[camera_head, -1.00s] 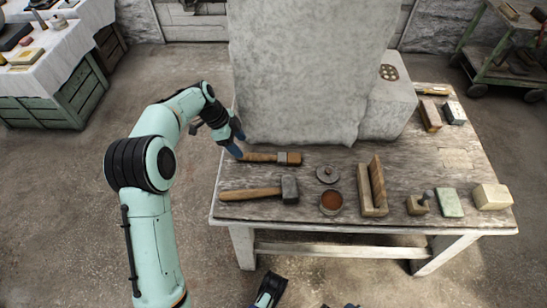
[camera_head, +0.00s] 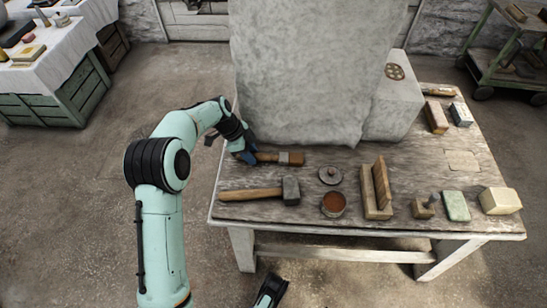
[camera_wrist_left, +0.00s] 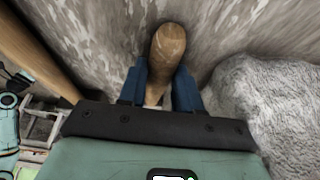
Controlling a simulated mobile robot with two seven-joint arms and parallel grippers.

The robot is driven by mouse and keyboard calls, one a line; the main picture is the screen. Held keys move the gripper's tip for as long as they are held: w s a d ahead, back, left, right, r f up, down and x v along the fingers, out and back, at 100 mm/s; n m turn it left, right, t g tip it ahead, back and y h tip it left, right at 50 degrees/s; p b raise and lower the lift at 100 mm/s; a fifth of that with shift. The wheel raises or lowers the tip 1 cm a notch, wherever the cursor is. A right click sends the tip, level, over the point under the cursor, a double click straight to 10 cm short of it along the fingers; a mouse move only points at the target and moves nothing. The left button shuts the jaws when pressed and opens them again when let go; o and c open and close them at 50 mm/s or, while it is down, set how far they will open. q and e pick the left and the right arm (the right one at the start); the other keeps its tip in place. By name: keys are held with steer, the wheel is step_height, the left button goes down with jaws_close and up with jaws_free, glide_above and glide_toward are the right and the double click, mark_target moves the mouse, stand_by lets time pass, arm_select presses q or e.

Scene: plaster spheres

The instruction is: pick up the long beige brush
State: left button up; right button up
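The long brush (camera_head: 291,158) lies on the worktable near the foot of the big stone block, with its tan handle to the left and brown head to the right. My left gripper (camera_head: 248,156) is at the left end of the handle, its blue fingers low over it. In the left wrist view, the rounded wooden handle end (camera_wrist_left: 168,42) shows between the two blue fingers of my left gripper (camera_wrist_left: 160,85), with little gap at either side. Whether they press on it cannot be told. The brush head is hidden there.
A wooden-handled mallet (camera_head: 254,194) lies just in front of the brush. The tall stone block (camera_head: 300,75) stands close behind it. A round lid (camera_head: 330,175), a brown-filled pot (camera_head: 333,204) and a wooden angle piece (camera_head: 376,190) stand to the right.

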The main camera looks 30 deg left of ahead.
arm_select(q)
jaws_close()
steer(key=shift+r, duration=0.1)
arm_select(e)
steer(key=shift+w+r, duration=0.1)
arm_select(q)
steer(key=shift+s+d+r+p, duration=0.1)
steer(key=shift+s+r+p, duration=0.15)
steer(key=shift+r, duration=0.2)
step_height(320, 180, up, 3)
steer(key=shift+f+p, duration=0.15)
steer(key=shift+p, duration=0.25)
step_height(320, 180, up, 3)
steer(key=shift+w+r+p, duration=0.1)
steer(key=shift+r+p, duration=0.1)
steer(key=shift+p, duration=0.3)
steer(key=s+d, duration=0.4)
steer(key=s, duration=0.4)
steer(key=s+d+p, duration=0.1)
steer(key=s+d, duration=0.4)
steer(key=s, duration=0.4)
steer(key=shift+s+d, duration=0.15)
steer(key=shift+d, duration=0.1)
arm_select(e)
steer(key=r, duration=0.1)
steer(key=a+r, duration=0.1)
steer(key=r, duration=0.1)
steer(key=s+a+r, duration=0.1)
steer(key=shift+a+r, duration=0.1)
steer(key=shift+r, duration=0.2)
